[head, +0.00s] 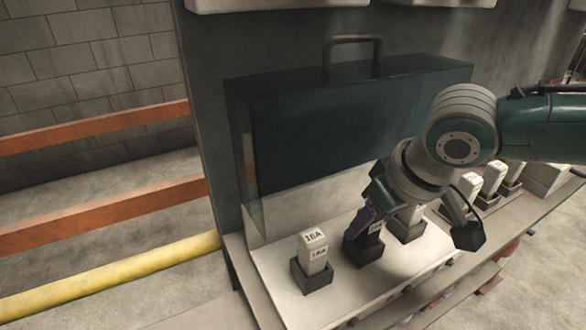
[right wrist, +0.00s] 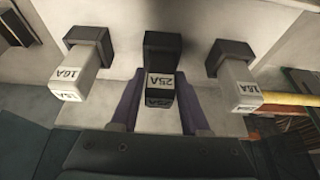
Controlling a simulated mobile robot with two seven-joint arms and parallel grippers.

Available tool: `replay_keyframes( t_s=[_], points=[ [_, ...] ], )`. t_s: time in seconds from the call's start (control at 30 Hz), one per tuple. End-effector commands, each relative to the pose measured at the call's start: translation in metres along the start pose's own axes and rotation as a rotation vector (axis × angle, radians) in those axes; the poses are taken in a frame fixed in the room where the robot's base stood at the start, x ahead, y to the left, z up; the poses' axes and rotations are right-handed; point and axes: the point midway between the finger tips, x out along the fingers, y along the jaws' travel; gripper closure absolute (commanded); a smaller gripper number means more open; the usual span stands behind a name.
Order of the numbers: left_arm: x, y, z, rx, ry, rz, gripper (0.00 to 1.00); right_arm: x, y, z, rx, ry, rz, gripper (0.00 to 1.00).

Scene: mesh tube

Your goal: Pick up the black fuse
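The black fuse (right wrist: 160,82), labelled 25A, stands in a black socket in the middle of the right wrist view. My right gripper (right wrist: 158,105) has its two purple fingers on either side of the fuse, with a visible gap on each side. It looks open. In the head view the right gripper (head: 368,212) is over the middle socket (head: 363,250) and hides most of the black fuse. My left gripper is in neither view.
A white 16A fuse (head: 314,248) stands in a socket to the left, and another white fuse (head: 410,214) to the right, both close to my gripper. Behind stands a dark panel (head: 330,130) with a handle. More white fuses (head: 494,175) are farther right.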

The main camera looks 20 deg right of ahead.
Motion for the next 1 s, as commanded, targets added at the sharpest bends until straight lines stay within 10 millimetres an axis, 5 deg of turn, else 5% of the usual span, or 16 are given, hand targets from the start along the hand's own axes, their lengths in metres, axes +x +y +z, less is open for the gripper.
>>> replay_keyframes(
  t_s=[0.4,1.0],
  points=[
    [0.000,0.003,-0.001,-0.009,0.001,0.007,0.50,0.000,0.000,0.000,0.000,0.000,0.000,1.00],
    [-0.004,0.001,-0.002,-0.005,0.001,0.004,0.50,-0.014,0.000,-0.006,0.001,0.002,0.000,1.00]
  ],
)
